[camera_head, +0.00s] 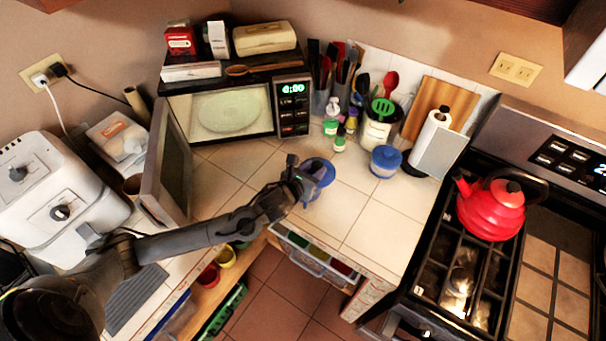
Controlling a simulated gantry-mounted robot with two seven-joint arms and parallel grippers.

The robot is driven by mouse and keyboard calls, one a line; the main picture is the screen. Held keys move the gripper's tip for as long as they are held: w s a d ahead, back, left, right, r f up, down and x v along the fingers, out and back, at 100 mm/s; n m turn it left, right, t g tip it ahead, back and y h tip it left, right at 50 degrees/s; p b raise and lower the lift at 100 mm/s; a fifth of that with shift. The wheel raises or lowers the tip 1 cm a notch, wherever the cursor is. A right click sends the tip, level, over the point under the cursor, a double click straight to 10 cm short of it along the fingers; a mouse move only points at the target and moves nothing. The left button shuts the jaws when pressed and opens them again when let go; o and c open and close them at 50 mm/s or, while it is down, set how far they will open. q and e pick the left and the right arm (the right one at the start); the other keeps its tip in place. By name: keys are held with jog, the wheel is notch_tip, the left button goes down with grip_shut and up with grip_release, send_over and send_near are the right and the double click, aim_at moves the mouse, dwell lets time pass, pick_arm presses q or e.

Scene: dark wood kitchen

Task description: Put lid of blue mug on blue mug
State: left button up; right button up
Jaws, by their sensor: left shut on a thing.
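My left gripper (298,181) reaches in from the left over the counter and is shut on a round blue piece (321,169), which looks like the lid of the blue mug. My right gripper is not in view.
A red kettle (492,210) sits on the stove. Counter tiles right of the gripper are clear.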

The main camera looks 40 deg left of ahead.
pick_arm(q)
jog(key=a+f, duration=0.1)
jog(key=a, duration=0.1)
jog(key=a+f, duration=0.1)
jog(key=a, duration=0.1)
jog(key=shift+f, duration=0.15)
notch_tip(320, 180, down, 4)
jog(key=shift+f, duration=0.1)
dwell(0.3)
jog(key=o, duration=1)
jog(key=shift+f, duration=0.1)
